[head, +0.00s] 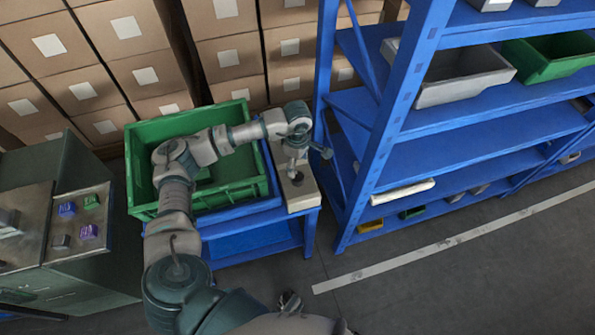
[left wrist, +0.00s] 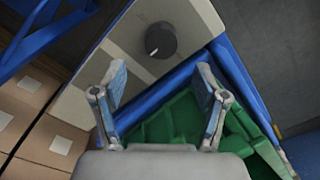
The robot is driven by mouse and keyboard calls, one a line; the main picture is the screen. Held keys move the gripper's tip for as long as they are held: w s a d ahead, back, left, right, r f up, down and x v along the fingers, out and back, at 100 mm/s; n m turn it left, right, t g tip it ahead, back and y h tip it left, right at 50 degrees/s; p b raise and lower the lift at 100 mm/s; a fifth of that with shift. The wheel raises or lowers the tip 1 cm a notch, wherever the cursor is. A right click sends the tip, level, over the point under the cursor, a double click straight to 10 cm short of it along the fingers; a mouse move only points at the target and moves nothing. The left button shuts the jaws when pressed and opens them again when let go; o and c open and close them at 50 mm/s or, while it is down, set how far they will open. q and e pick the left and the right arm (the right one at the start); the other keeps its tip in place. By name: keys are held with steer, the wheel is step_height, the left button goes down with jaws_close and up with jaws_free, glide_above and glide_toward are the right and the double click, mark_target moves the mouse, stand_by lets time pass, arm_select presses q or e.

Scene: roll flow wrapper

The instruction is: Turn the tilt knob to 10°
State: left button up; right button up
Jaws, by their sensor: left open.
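The tilt knob (left wrist: 160,40) is a dark round knob with a white pointer mark, on a light beige panel (left wrist: 120,48). In the head view the dark knob (head: 298,177) shows small on the panel at the right end of the blue stand. My left gripper (left wrist: 162,82) is open and empty, its two fingers spread apart. In the wrist view the knob lies beyond the fingertips, apart from them. In the head view the left gripper (head: 294,160) hangs down just above the panel. A small part at the bottom edge may be my right gripper (head: 290,301), but its jaws cannot be made out.
A green crate (head: 134,165) sits on the blue stand (head: 250,246) left of the panel. A blue shelf rack (head: 385,120) stands close on the right. Stacked cartons (head: 228,55) are behind. A cabinet (head: 85,272) with small blocks is at the left.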

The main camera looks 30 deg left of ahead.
mark_target(297, 175)
arm_select(q)
step_height(297, 175, up, 5)
steer(key=shift+a+f, duration=0.1)
stand_by(0.6)
